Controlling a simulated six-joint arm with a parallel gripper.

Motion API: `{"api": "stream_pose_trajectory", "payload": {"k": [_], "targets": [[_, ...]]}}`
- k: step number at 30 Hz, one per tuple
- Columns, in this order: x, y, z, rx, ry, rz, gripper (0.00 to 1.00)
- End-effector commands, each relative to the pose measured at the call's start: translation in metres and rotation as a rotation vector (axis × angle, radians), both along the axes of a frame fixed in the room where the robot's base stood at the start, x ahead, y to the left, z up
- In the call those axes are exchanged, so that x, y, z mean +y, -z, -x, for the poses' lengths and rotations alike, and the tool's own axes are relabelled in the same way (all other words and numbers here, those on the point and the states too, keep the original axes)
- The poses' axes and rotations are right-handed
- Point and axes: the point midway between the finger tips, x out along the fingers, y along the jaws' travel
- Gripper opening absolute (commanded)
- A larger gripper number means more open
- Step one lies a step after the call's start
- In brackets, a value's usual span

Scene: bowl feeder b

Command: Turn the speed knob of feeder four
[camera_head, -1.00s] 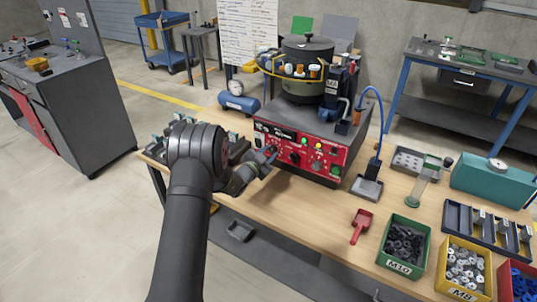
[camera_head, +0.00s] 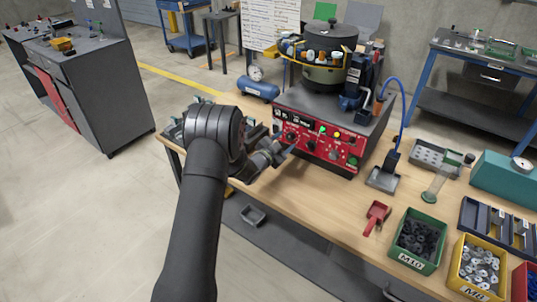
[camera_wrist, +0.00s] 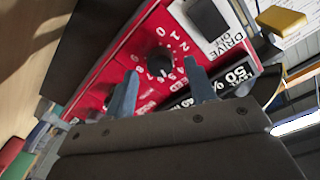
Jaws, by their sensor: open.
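The feeder's control panel (camera_head: 322,142) is red and faces the front edge of the bench. In the wrist view, a round black knob (camera_wrist: 159,62) sits on the red panel, inside a white number scale running up to 10. My gripper (camera_wrist: 161,68) is open, with one finger to either side of this knob. I cannot tell whether the fingers touch it. In the head view, my gripper (camera_head: 287,150) is at the lower left part of the panel. Two more dark knobs (camera_head: 311,146) sit further right. No feeder number is readable.
In the wrist view, a black DRIVE switch (camera_wrist: 208,19) sits on a white plate beside the scale, near a lit display (camera_wrist: 235,76). The bowl (camera_head: 330,58) stands on top of the feeder. A red scoop (camera_head: 376,217) and part bins (camera_head: 419,241) lie to the right.

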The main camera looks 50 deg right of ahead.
Motion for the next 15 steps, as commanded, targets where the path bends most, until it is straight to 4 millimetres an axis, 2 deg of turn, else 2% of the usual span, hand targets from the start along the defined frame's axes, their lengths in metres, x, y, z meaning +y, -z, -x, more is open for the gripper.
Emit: {"api": "stream_pose_trajectory", "payload": {"k": [15], "targets": [[0.118, -0.003, -0.006, 0.001, -0.003, -0.002, 0.51]]}}
